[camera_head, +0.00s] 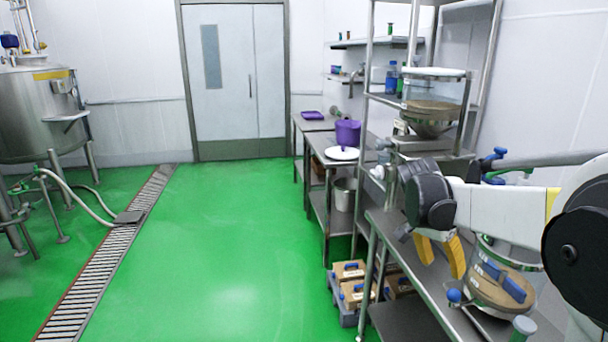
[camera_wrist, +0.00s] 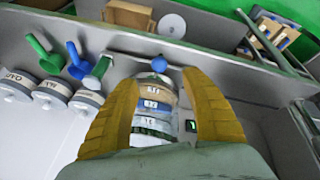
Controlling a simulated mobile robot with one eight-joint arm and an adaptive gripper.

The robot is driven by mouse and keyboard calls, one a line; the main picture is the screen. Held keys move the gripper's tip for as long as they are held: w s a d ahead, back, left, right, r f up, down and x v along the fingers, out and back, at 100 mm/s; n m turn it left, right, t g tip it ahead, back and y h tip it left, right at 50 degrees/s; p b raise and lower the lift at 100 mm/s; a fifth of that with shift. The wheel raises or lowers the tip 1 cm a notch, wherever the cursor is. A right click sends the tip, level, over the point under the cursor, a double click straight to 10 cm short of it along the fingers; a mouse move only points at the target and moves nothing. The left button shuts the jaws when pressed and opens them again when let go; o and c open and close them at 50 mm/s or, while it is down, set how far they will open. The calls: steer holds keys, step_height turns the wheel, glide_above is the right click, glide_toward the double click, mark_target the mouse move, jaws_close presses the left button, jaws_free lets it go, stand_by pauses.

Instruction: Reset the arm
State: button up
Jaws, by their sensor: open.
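My gripper (camera_head: 438,255) hangs at the right in the head view, over the left part of the steel bench, with its two yellow fingers pointing down. In the wrist view my gripper (camera_wrist: 168,88) has its fingers spread well apart. Labelled round containers (camera_wrist: 152,108) show between and beyond the fingers. I cannot tell how far below they are, and the lower part of this view is covered by my gripper's body. A clear container of brown contents (camera_head: 503,290) with a blue handle inside stands on the bench to the right of my gripper.
The steel bench (camera_head: 408,240) and its upright posts stand close to my arm. A hopper (camera_head: 432,105) stands behind on the rack. Boxes (camera_head: 350,288) lie in a crate on the floor.

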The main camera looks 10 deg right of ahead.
steer(key=s+a+n+t+y, duration=0.4)
steer(key=s+a+n+t, duration=0.3)
steer(key=s+a+n, duration=0.5)
steer(key=s+a, duration=0.7)
steer(key=s, duration=0.1)
steer(key=shift+a+y, duration=0.25)
steer(key=shift+y, duration=0.15)
steer(key=shift+f, duration=0.1)
